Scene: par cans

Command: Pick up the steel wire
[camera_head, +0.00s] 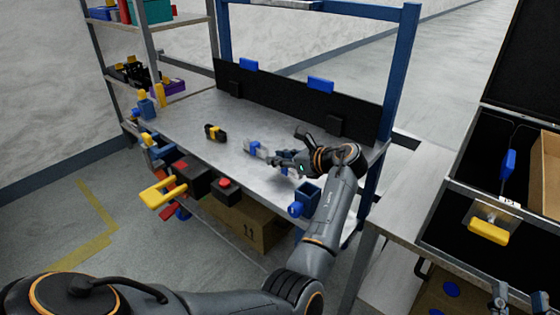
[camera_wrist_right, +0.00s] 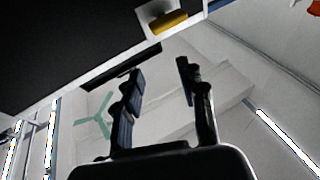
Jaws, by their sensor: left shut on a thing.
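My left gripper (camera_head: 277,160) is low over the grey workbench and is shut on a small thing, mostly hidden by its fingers. A blue and pale grey piece (camera_head: 256,148) shows right at its fingertips; I cannot tell if this is the thing held. Another blue patch (camera_head: 284,170) shows below the fingers. No steel wire can be made out clearly. My right gripper (camera_wrist_right: 158,85) is open and empty in the right wrist view. It also shows at the bottom right of the head view (camera_head: 520,298).
The workbench (camera_head: 200,115) has a black and yellow piece (camera_head: 215,133) to the left and a blue square holder (camera_head: 306,195) near the front edge. A dark panel (camera_head: 290,100) stands at the back. A black case (camera_head: 470,205) with a yellow-handled tool (camera_head: 488,230) lies at the right.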

